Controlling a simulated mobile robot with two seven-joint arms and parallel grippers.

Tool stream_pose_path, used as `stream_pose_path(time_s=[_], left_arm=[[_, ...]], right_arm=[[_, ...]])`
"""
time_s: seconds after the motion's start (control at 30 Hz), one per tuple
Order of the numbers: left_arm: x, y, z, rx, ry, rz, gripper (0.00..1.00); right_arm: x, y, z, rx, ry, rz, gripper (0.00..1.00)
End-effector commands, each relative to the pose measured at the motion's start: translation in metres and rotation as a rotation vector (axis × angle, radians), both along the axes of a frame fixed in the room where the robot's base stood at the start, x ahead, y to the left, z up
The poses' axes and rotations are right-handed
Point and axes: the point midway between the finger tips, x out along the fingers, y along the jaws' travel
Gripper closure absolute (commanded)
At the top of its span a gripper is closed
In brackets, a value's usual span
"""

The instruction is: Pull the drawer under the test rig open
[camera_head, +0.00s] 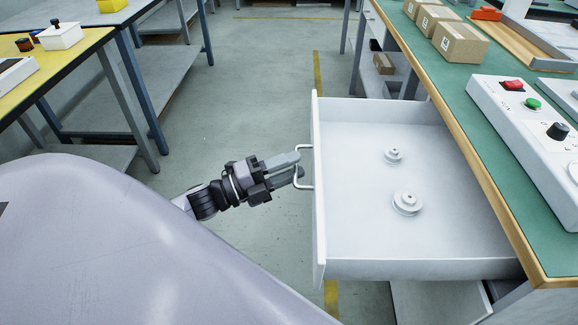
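The white drawer (360,215) stands well out from under the green-topped bench on the right, its inside open to view. Two pale round pulley-like parts (407,203) lie on its floor. Its metal bar handle (304,167) is on the front panel, facing left. My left gripper (294,168) reaches in from the left with its fingertips at the handle. The fingers appear to be around the handle bar, but whether they are closed firmly on it is hard to see. My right gripper is not in view.
The bench (456,110) carries a control box (530,120) with red, green and black controls, and several cardboard boxes (460,43). A yellow-topped table (60,65) stands at the left. The floor between them is clear.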

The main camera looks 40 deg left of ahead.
Motion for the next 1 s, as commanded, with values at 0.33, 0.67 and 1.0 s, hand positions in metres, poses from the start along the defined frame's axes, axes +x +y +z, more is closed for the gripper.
stream_pose_path(time_s=[0.33, 0.67, 1.0], left_arm=[[-0.028, 0.018, -0.006, 0.001, 0.003, 0.002, 0.65], [-0.057, 0.037, -0.012, 0.0, 0.002, 0.001, 0.65], [-0.059, 0.039, -0.012, 0.0, 0.0, 0.001, 0.65]], right_arm=[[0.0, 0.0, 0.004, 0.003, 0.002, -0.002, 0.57], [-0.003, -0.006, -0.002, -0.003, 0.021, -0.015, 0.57], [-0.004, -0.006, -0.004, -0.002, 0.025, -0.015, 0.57]])
